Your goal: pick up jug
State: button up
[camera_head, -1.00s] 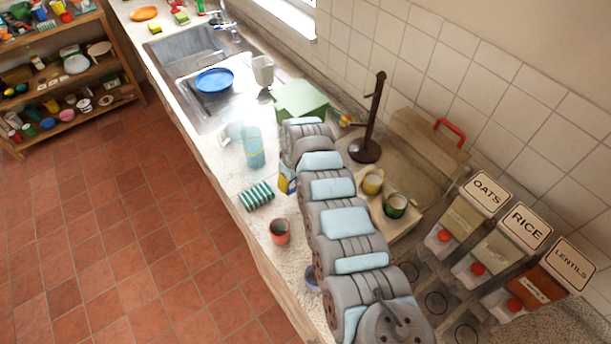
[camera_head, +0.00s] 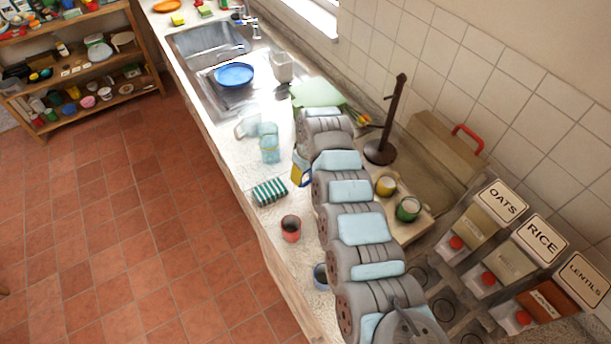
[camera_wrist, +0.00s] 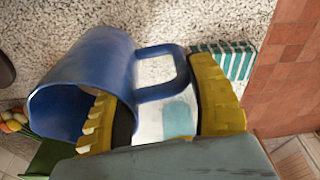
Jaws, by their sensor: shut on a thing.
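The blue jug (camera_wrist: 95,70) lies tilted across the wrist view, its open mouth facing lower left and its handle (camera_wrist: 160,75) pointing right. My gripper (camera_wrist: 165,110) has yellow ridged fingers. One finger is at the jug's mouth, overlapping the rim, and the other is past the handle. It is shut on the jug. In the head view only a little blue and yellow of jug and gripper (camera_head: 301,168) shows beside my arm, which hides the rest. I cannot tell whether the jug touches the counter.
The sink (camera_head: 210,50) is farther back.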

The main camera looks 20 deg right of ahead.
jog(key=s+a+r+p, duration=0.1)
jog(key=s+a+r, duration=0.7)
jog(key=a, duration=0.3)
jog(key=shift+r+p, duration=0.4)
jog(key=shift+r, duration=0.45)
dwell(0.6)
jog(key=shift+a, duration=0.15)
